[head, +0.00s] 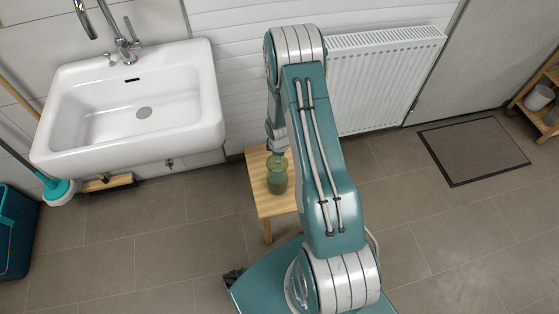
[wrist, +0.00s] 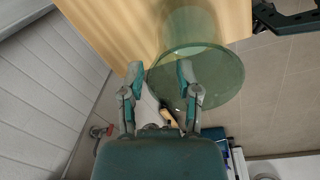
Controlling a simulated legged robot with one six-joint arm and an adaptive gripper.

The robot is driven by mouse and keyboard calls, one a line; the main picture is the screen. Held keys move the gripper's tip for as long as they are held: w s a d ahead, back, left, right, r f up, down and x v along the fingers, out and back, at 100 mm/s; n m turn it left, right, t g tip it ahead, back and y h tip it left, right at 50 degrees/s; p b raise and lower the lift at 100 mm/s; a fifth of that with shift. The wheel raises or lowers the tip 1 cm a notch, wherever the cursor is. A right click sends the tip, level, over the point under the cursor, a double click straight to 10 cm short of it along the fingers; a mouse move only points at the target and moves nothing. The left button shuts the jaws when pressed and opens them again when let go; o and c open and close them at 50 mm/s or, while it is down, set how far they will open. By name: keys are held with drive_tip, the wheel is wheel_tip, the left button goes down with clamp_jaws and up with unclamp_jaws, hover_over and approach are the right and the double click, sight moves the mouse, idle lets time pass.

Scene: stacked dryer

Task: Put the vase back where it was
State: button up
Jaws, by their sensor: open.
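The vase is a green see-through glass vessel (head: 277,182) standing upright on a small wooden stool (head: 256,172) in the head view. In the wrist view the vase (wrist: 217,72) shows its wide round rim, with its body running up the picture over the wooden top (wrist: 110,28). My gripper (wrist: 160,72) is open. One finger lies just outside the left of the rim and the other overlaps the rim in the picture; I cannot tell whether either touches. In the head view the gripper is just above the vase, partly hidden by my arm.
A white sink (head: 135,105) hangs at the left, with a brush (head: 108,183) below it. A radiator (head: 375,80) is behind the stool. A dark-edged mat (head: 473,150) and a wooden shelf (head: 540,105) are at the right. The floor in front is largely clear.

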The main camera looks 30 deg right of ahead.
drive_tip(key=s+a+r+m+t, duration=0.1)
drive_tip(key=a+r+m, duration=0.15)
drive_tip(key=r, duration=0.85)
drive_tip(key=s+a+r+m, duration=0.1)
drive_tip(key=s+a+r, duration=0.15)
drive_tip(key=r, duration=0.85)
drive_tip(key=a+r+m+t, duration=0.1)
drive_tip(key=a+r, duration=0.2)
drive_tip(key=r, duration=0.8)
drive_tip(key=s+a+r+m+t, duration=0.1)
drive_tip(key=s+a+r+m, duration=0.1)
drive_tip(key=s+r, duration=0.4)
drive_tip(key=s+a+r+m+t, duration=0.1)
drive_tip(key=s+a+r+m, duration=0.2)
drive_tip(key=s, duration=0.8)
wheel_tip(320, 180, up, 4)
drive_tip(key=shift+s+a+m+t+y, duration=0.3)
drive_tip(key=shift+a+m+t, duration=0.1)
drive_tip(key=shift+a, duration=0.55)
